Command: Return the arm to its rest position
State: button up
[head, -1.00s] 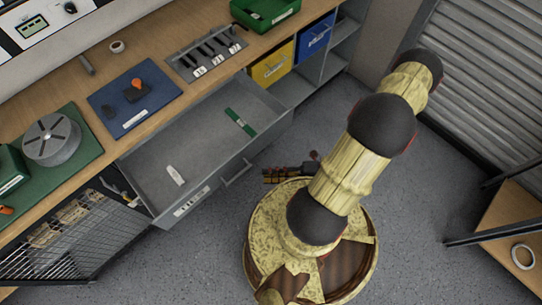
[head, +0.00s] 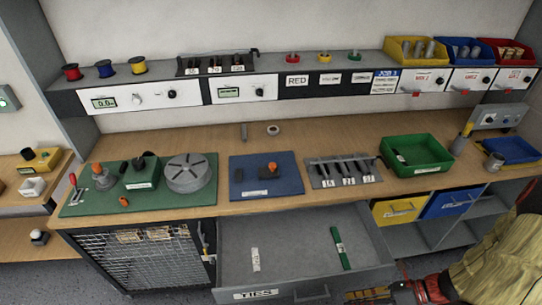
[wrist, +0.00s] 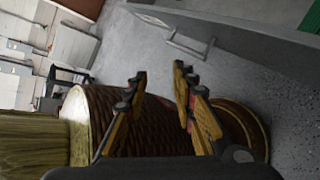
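My gripper (wrist: 160,72) shows in the wrist view with its two fingers apart and nothing between them. In the head view the gripper (head: 368,294) is at the bottom edge, just in front of the open drawer (head: 290,228), and is partly cut off. My arm (head: 505,262) is at the lower right, also cut off. In the wrist view, my round base shows behind the fingers.
The open drawer juts out from the bench and holds a white piece (head: 255,259) and a green piece (head: 340,248). A mesh-front cabinet (head: 150,265) is left of it. A green bin (head: 415,155) and blue mat (head: 265,185) are on the benchtop. Grey floor is clear below.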

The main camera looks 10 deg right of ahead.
jog(key=a+r+n+t+h, duration=0.1)
jog(key=a+r+n+h, duration=0.2)
jog(key=r+n, duration=0.7)
jog(key=w+a+r+n+t+h, duration=0.1)
jog(key=a+r+n+h, duration=0.2)
jog(key=r+n, duration=0.7)
jog(key=w+a+r+n+t+h, duration=0.1)
jog(key=a+r+n+h, duration=0.3)
jog(key=r+n, duration=0.6)
jog(key=shift+w+r+n+h, duration=0.2)
jog(key=shift+r+n+h, duration=0.2)
jog(key=shift+r+h, duration=0.5)
